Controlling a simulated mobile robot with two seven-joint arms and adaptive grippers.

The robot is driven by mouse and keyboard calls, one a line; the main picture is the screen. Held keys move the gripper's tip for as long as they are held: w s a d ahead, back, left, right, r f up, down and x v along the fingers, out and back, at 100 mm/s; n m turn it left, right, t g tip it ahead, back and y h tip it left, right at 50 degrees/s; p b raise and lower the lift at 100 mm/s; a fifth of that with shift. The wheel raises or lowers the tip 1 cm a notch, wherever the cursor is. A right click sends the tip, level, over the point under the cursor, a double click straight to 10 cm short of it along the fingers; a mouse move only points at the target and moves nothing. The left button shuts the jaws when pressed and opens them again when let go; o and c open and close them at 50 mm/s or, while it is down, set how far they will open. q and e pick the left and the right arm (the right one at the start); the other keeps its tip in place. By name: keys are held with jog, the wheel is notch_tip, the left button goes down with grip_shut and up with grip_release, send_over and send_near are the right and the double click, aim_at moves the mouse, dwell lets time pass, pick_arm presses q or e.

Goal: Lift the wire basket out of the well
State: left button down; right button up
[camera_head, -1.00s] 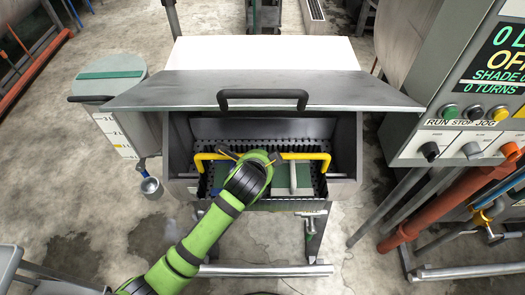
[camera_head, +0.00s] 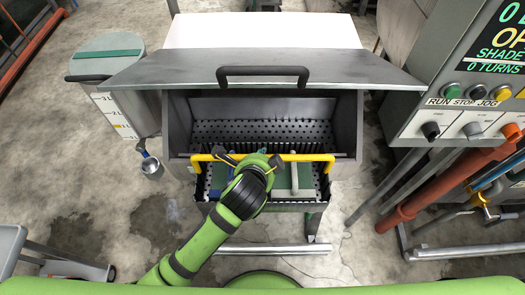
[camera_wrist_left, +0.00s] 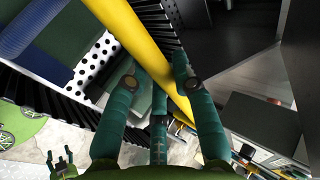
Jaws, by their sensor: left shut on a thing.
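The wire basket (camera_head: 322,180) is dark and perforated, with a yellow bar handle (camera_head: 310,157) across it. It sits high at the front of the steel well (camera_head: 346,125), and a perforated surface shows behind it. It holds green and blue pieces and a pale bar. My left gripper (camera_head: 254,158) is shut on the yellow handle, left of its middle. In the left wrist view the green fingers (camera_wrist_left: 160,72) lie on both sides of the yellow bar. My right gripper (camera_wrist_left: 61,158) shows small at the lower left there, its fingers apart.
The lid (camera_head: 330,66) with a black handle stands open behind the well. A control panel (camera_head: 475,100) and orange pipe (camera_head: 440,182) are at the right. A round container (camera_head: 110,62) with a hanging cup (camera_head: 151,167) is at the left. Floor in front is mostly clear.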

pick_arm(q)
jog(key=shift+s+r, duration=0.2)
jog(key=shift+s, duration=1.4)
